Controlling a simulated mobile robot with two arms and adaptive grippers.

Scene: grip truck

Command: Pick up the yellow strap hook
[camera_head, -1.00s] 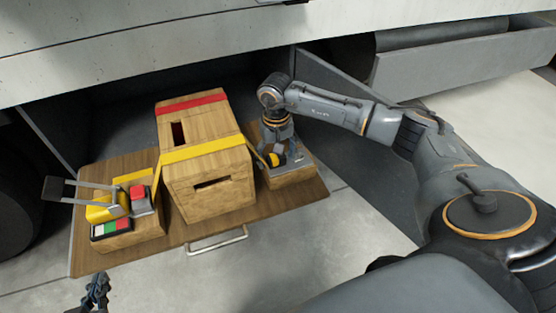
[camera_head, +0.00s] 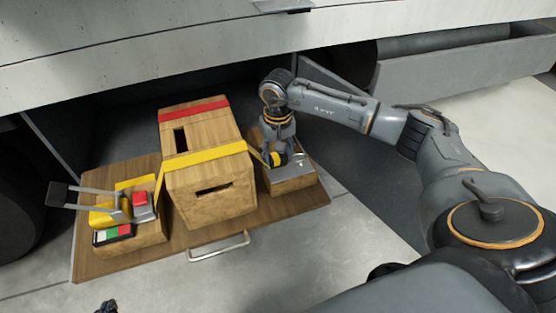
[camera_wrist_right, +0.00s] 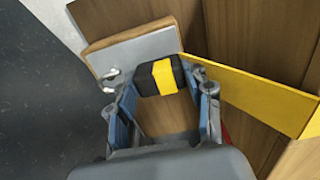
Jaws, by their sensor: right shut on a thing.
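The yellow strap hook (camera_wrist_right: 163,75), a black block with a yellow band, sits at the right end of the yellow strap (camera_wrist_right: 255,92). In the head view the hook (camera_head: 277,159) shows beside the small wooden block right of the crate. My right gripper (camera_wrist_right: 164,88) points down at it and is shut on it, one finger on each side. In the head view my right gripper (camera_head: 278,150) partly hides the hook. Only a dark tip of my left gripper (camera_head: 107,307) shows at the bottom edge, too little to tell its jaws.
A wooden crate (camera_head: 215,200) with a red strap (camera_head: 194,108) stands on the wooden board (camera_head: 250,231). A yellow and grey lever ratchet (camera_head: 108,213) and red, green and white buttons (camera_head: 113,234) stand left. The truck body (camera_head: 200,45) overhangs behind.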

